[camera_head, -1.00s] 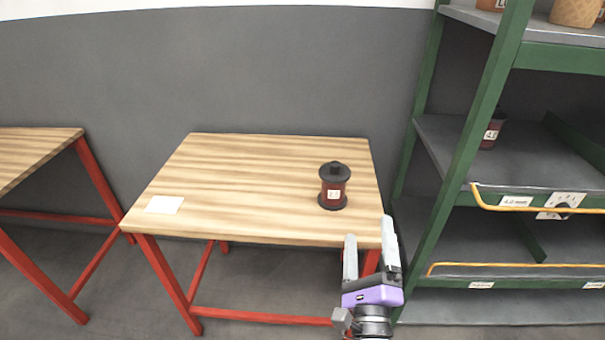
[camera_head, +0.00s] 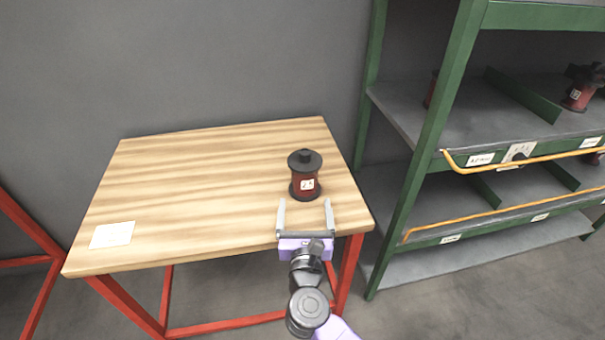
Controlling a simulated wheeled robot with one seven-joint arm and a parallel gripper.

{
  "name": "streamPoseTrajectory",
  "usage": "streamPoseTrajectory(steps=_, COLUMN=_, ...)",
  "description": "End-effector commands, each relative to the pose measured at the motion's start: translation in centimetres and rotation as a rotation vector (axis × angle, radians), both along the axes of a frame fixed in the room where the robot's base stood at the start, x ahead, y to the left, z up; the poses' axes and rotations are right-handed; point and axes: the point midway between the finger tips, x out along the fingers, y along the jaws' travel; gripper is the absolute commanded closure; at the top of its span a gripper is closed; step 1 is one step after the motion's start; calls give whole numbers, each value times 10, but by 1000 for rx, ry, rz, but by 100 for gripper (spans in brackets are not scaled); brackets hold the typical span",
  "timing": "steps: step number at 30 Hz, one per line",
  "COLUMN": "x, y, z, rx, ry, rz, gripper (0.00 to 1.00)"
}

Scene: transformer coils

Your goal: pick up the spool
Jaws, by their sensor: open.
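The spool (camera_head: 305,182) stands upright on the wooden table (camera_head: 190,190), near its right side. It has a dark red body, black flanges, a black knob on top and a small white label facing me. My gripper (camera_head: 306,202) is at the front right edge of the table, just in front of the spool. Its two grey fingers are spread apart and point towards the spool, with nothing held between them. The fingertips look close to the spool's lower flange, but I cannot tell the exact gap or height.
A white card (camera_head: 112,235) lies at the table's front left corner. A green shelf rack (camera_head: 420,150) with yellow rails stands close to the right of the table. More red and black spools (camera_head: 580,92) are on its shelf.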

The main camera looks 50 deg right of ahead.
Motion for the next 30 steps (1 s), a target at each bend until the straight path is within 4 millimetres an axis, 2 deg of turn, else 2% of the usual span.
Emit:
streamPoseTrajectory(steps=6, x=25, y=-26, z=1, rx=-3, ry=0, rz=-2, gripper=13)
streamPoseTrajectory(steps=14, x=38, y=-39, z=2, rx=-3, ry=0, rz=-1, gripper=13)
streamPoseTrajectory(steps=24, x=72, y=-73, z=1, rx=-3, ry=0, rz=-1, gripper=13)
streamPoseTrajectory(steps=30, x=77, y=-79, z=1, rx=-3, ry=1, rz=0, gripper=13)
